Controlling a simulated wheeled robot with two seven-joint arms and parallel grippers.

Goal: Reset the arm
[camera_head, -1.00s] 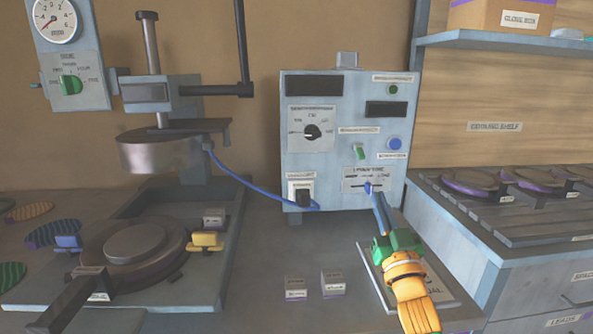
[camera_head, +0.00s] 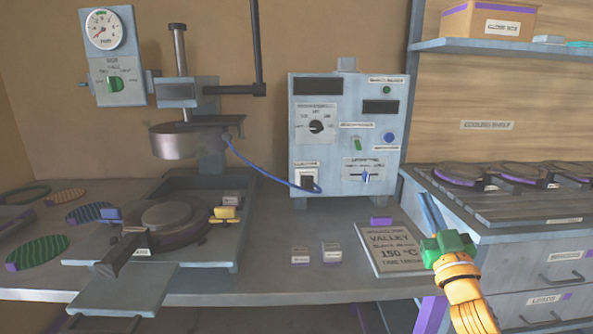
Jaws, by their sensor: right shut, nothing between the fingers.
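My right gripper (camera_head: 431,212) comes in from the lower right on an orange arm with a green wrist. Its thin blue-grey fingers are shut and empty, pointing up and left. A blue slider knob (camera_head: 366,177) shows on the box's lower right panel. My left gripper is not in view.
The press (camera_head: 180,140) and its round lower plate (camera_head: 165,215) stand at left. Patterned discs (camera_head: 38,252) lie farther left. The cooling rack (camera_head: 450,205) with several round plates is at right.

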